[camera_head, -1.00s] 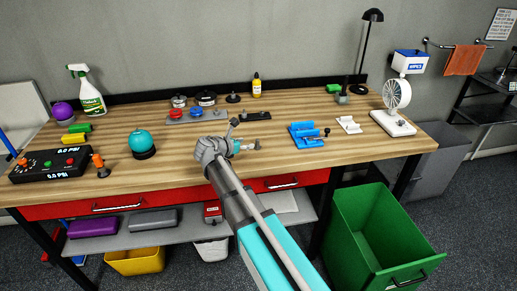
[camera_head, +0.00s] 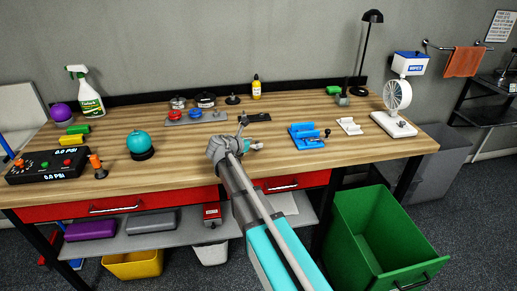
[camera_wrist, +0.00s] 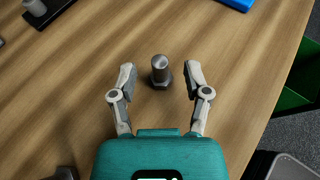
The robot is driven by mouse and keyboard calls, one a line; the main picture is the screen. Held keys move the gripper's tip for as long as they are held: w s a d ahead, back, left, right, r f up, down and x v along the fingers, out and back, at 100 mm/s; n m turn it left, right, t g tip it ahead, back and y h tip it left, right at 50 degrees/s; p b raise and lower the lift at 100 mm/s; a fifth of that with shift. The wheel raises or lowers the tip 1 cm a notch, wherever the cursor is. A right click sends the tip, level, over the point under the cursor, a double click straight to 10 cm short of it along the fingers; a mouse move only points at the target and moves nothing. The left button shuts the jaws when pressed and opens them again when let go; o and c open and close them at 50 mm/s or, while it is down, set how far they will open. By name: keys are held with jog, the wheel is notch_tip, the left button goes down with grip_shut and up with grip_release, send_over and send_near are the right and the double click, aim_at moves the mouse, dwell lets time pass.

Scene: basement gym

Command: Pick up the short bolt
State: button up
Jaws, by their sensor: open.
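The short bolt (camera_wrist: 160,70) is a grey metal bolt standing on its hex head on the wooden workbench in the wrist view. My gripper (camera_wrist: 160,76) is open, with its two fingers apart on either side of the bolt. The bolt lies in the gap near the fingertips, and neither finger visibly touches it. In the head view my gripper (camera_head: 247,146) is low over the front middle of the workbench (camera_head: 185,170), and my arm hides part of that area.
A black holder (camera_head: 257,117) is behind my gripper. A blue fixture (camera_head: 306,136) and a white fixture (camera_head: 349,126) stand to the right. A teal dome (camera_head: 141,144) is to the left. The bench's front edge is close, with a green bin (camera_head: 376,237) below right.

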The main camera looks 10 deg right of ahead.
jog(key=shift+x, duration=1.05)
grip_shut()
